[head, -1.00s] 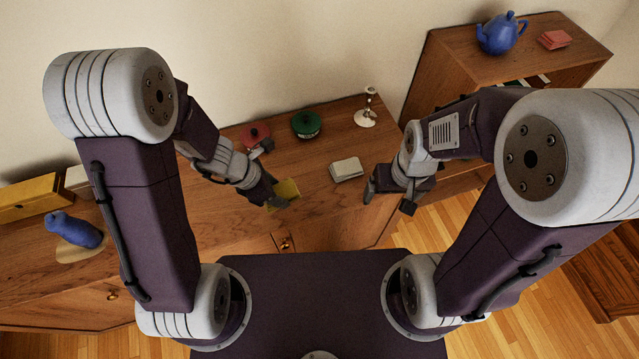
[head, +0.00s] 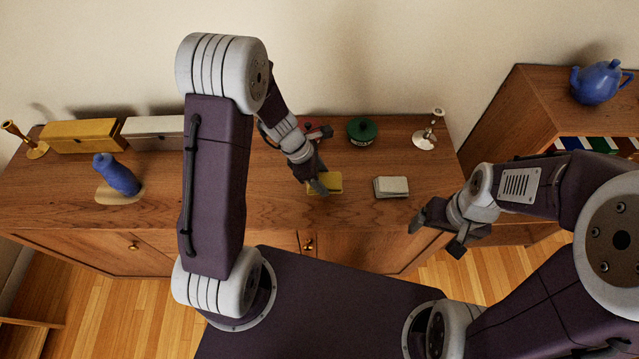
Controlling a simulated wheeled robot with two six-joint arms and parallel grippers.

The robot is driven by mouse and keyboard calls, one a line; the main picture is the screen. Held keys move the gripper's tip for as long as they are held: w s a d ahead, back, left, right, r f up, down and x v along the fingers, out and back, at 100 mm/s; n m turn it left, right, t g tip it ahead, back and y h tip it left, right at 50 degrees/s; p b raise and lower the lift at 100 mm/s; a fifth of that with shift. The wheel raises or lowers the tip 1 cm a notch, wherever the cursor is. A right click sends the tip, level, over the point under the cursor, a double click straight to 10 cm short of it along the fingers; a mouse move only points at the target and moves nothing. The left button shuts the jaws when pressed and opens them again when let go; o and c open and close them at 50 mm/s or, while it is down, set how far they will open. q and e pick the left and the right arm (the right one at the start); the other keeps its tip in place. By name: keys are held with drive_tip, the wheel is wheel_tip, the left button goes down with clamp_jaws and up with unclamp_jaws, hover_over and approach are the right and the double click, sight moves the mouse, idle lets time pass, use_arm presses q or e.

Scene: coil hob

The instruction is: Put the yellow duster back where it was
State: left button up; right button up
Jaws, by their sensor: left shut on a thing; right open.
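The yellow duster (head: 333,184) is at the front part of the wooden sideboard top (head: 240,197), left of a pale folded cloth or block. My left gripper (head: 318,184) is shut on the duster from above and partly covers it. I cannot tell whether the duster touches the wood or is just above it. My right gripper (head: 436,235) is open and empty, off the front edge of the sideboard at the right.
The pale stack (head: 391,187) lies right of the duster. Behind are a green pot (head: 362,131), a red item (head: 320,132) and a silver candlestick (head: 428,131).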

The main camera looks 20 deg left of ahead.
use_arm(q)
drive_tip(key=shift+w+a+f, duration=0.45)
drive_tip(key=shift+w+a, duration=0.05)
drive_tip(key=shift+w, duration=0.1)
drive_tip(key=shift+d+f, duration=0.1)
drive_tip(key=shift+f, duration=0.05)
wheel_tip(320, 180, down, 3)
drive_tip(key=shift+s+r+b, duration=0.1)
drive_tip(key=shift+s+b, duration=0.05)
drive_tip(key=shift+b, duration=0.5)
drive_tip(key=shift+f, duration=0.45)
drive_tip(key=shift+f, duration=0.15)
drive_tip(key=o, duration=1.3)
